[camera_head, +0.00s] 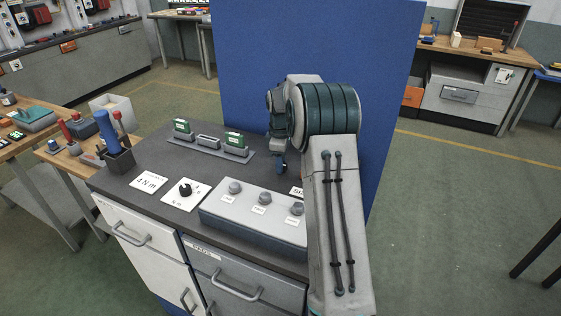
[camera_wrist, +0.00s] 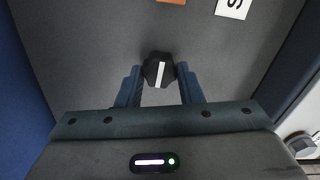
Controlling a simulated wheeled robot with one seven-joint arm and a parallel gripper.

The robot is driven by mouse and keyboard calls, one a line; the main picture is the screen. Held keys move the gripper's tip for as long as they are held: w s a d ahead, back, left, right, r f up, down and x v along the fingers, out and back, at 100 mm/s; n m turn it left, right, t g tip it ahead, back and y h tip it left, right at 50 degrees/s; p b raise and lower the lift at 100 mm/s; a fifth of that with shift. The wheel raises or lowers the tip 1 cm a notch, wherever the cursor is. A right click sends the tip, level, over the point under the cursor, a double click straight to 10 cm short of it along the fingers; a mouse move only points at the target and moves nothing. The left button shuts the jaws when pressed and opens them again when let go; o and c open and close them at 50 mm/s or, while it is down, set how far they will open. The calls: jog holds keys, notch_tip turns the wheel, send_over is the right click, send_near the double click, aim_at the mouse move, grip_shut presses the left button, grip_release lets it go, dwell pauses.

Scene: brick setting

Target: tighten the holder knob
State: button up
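In the wrist view a black knob (camera_wrist: 159,71) with a white stripe across its top stands on the dark grey bench top (camera_wrist: 85,60). My gripper (camera_wrist: 159,76) has one blue finger on each side of it; both fingertips appear to touch its sides. In the head view my gripper (camera_head: 281,167) points down over the right back part of the bench, and the knob there is hidden. A white card with an "S" (camera_wrist: 233,7) lies past the knob in the wrist view; it is partly covered by my arm in the head view (camera_head: 296,191).
A sloped box with three grey knobs (camera_head: 262,198) stands at the bench's front. A rack with green-topped items (camera_head: 210,145) is behind. A blue panel (camera_head: 300,45) stands beyond.

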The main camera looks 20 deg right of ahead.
jog(key=shift+m, duration=0.4)
jog(key=m+b, duration=0.1)
jog(key=m, duration=0.4)
jog(key=shift+m, duration=0.3)
jog(key=m, duration=0.3)
jog(key=shift+d+m+b, duration=0.1)
jog(key=shift+m+b, duration=0.25)
jog(key=shift+m, duration=0.05)
jog(key=m, duration=0.8)
jog(key=shift+m, duration=2.2)
jog(key=o, duration=1)
